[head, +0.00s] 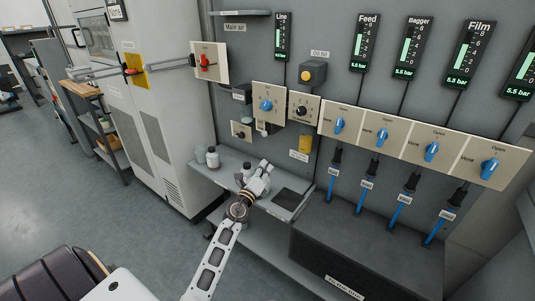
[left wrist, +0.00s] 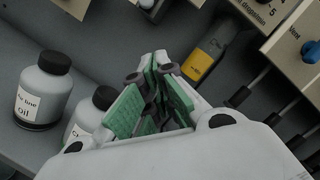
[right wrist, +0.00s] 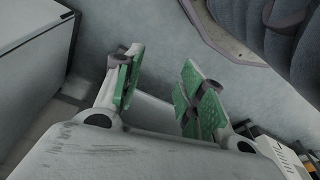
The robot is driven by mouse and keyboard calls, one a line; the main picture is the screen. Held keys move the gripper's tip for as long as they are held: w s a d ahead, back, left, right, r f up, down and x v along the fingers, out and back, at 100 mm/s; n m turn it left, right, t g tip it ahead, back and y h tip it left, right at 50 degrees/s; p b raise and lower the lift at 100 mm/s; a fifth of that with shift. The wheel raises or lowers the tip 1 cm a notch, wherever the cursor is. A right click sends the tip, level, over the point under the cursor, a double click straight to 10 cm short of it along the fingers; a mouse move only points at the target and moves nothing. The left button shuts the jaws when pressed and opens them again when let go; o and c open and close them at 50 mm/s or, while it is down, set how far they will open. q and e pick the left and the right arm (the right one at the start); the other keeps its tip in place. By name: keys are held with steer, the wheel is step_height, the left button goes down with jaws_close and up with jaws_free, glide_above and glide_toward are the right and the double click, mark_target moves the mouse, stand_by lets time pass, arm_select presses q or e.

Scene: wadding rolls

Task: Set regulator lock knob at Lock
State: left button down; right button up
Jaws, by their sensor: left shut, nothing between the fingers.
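The labels are too small to read, so I cannot tell which knob is the regulator lock knob. A blue knob (head: 266,105) sits on a beige plate, a black knob (head: 301,111) on the plate to its right, and a small knob (head: 240,132) on a little plate lower left. My left gripper (head: 264,166) is below these plates, over the grey shelf, touching none of them. In the left wrist view its green-padded fingers (left wrist: 152,88) are shut and empty. My right gripper (right wrist: 158,85) is open and empty, away from the panel, seen only in the right wrist view.
Bottles (head: 212,157) stand on the shelf; one is an oil bottle (left wrist: 42,90) close to my left gripper. A yellow part (head: 305,143) hangs right of it. Several blue-knob plates (head: 431,150) run to the right. A red switch (head: 204,61) is upper left.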

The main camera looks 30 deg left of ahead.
mark_target(265, 134)
arm_select(q)
steer(key=shift+w, duration=0.1)
steer(key=w+a+r+b, duration=0.1)
steer(key=w+a+r, duration=0.3)
steer(key=w, duration=0.5)
steer(key=shift+w+a+b, duration=0.15)
steer(key=shift+w+b, duration=0.25)
arm_select(e)
steer(key=shift+w+a+r, duration=0.1)
steer(key=shift+a+r, duration=0.05)
steer(key=shift+r, duration=0.45)
steer(key=shift+w+a+r, duration=0.1)
steer(key=shift+a+r, duration=0.05)
steer(key=shift+r, duration=0.45)
steer(key=shift+w+r+t, duration=0.2)
steer(key=shift+w+t, duration=0.1)
steer(key=shift+w, duration=0.05)
arm_select(q)
steer(key=shift+r, duration=0.15)
